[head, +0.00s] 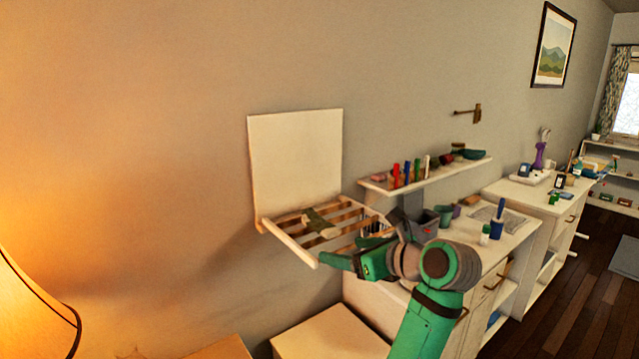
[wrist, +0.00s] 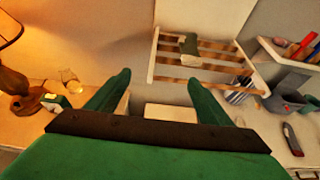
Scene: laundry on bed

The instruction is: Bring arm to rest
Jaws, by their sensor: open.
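My gripper (head: 352,256) is green, with its arm reaching up from the bottom of the head view. It sits in front of and just below a slatted wall rack. In the wrist view my gripper (wrist: 155,95) has its two green fingers spread wide apart, with nothing between them. A folded olive-green cloth (head: 320,222) lies on the slats of the rack (head: 292,252). The cloth also shows in the wrist view (wrist: 190,46), beyond the fingers and apart from them.
A wall shelf (head: 475,164) holds several small coloured items. A white dresser (head: 520,228) with cups and bottles stands right of my arm. A lamp (head: 30,305) is at the lower left. A pale low surface (head: 325,338) lies below the rack. The wall left of the rack is clear.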

